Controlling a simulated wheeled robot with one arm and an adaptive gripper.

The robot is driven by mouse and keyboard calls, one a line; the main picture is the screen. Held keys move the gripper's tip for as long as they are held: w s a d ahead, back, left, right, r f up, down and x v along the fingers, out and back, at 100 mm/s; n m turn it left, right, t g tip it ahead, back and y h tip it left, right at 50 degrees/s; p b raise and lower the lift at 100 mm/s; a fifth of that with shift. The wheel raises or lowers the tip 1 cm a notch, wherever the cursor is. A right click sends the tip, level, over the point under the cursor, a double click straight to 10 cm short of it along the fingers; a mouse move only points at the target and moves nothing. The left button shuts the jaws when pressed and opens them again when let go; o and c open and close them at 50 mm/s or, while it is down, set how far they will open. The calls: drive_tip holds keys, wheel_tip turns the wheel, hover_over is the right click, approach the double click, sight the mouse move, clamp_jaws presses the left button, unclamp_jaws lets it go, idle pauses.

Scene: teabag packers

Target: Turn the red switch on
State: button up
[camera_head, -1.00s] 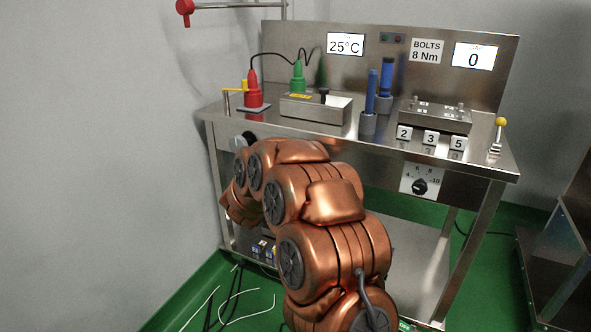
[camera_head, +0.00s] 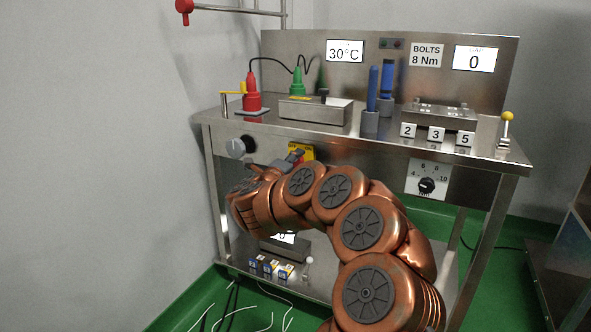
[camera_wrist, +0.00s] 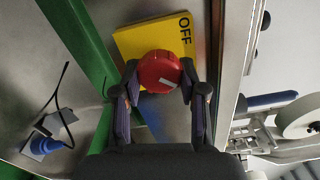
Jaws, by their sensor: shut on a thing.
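The red switch (camera_wrist: 160,68) is a round red knob with a white mark, on a yellow plate (camera_wrist: 135,42) printed OFF. My gripper (camera_wrist: 159,76) has one finger on each side of the knob and is shut on it. In the head view, the yellow plate (camera_head: 307,150) is on the bench front, below the top edge. The red switch (camera_head: 296,157) shows only in part there, behind my gripper (camera_head: 289,163). The rest of the plate's lettering is hidden or unreadable.
A numbered dial (camera_head: 427,184) is to the right. The bench top (camera_head: 350,141) overhangs the switch. A lower shelf (camera_head: 320,283) holds small boxes (camera_head: 270,266).

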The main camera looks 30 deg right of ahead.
drive_tip(key=shift+s+d+f+m, duration=0.1)
drive_tip(key=shift+m, duration=0.4)
drive_tip(key=o, duration=1.1)
drive_tip(key=shift+o, duration=0.2)
drive_tip(key=v, duration=1.2)
